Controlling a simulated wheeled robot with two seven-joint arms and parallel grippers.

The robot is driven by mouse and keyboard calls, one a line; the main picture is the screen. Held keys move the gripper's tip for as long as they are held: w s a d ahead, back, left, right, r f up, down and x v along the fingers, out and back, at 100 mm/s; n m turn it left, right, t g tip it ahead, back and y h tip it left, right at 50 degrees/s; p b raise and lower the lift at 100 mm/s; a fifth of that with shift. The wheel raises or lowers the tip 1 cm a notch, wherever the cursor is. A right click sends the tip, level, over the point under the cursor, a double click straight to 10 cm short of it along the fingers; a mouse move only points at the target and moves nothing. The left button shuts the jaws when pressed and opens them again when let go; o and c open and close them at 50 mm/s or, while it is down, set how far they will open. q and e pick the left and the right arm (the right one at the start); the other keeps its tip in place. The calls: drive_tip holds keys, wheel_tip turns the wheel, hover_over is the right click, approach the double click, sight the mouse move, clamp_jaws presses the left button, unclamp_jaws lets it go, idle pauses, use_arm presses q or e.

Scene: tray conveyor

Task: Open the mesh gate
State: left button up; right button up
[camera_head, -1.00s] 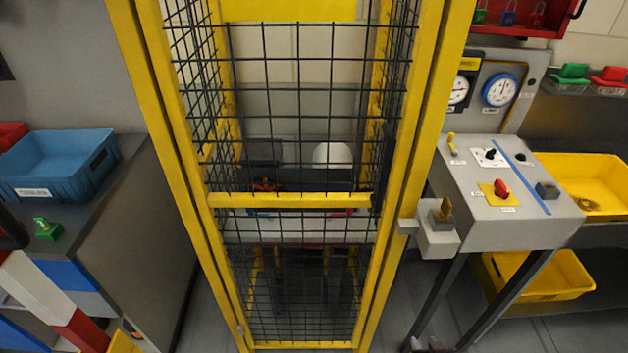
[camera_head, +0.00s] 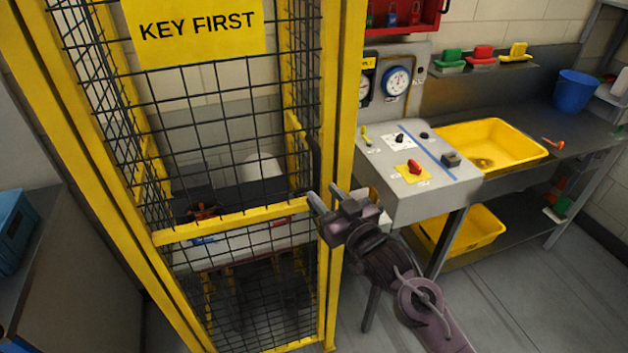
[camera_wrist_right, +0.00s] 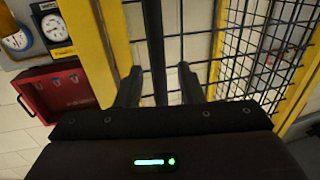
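The mesh gate (camera_head: 222,218) is a black wire grid in a yellow frame with a yellow crossbar and a "KEY FIRST" sign (camera_head: 197,27). It looks closed against its posts. A dark upright handle bar (camera_head: 315,150) runs along its right side. My right gripper (camera_head: 324,197) is at the gate's right edge, by the lower part of this bar. In the right wrist view the fingers (camera_wrist_right: 160,86) are apart, with the dark bar (camera_wrist_right: 155,40) passing between them; contact is not clear. The grey key box on the right post is hidden behind my right gripper. My left gripper is out of view.
A grey control panel (camera_head: 405,197) with a red switch (camera_head: 414,168) stands right of the gate, close to my right arm. Yellow bins (camera_head: 515,140) are on the bench beyond. A blue bin (camera_head: 12,225) is at far left. Floor at lower right is open.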

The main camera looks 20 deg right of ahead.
sight(319, 188)
drive_tip(key=shift+p+x, duration=0.6)
drive_tip(key=shift+x, duration=1.75)
drive_tip(key=shift+f, duration=0.1)
drive_tip(key=shift+c, duration=0.3)
clamp_jaws()
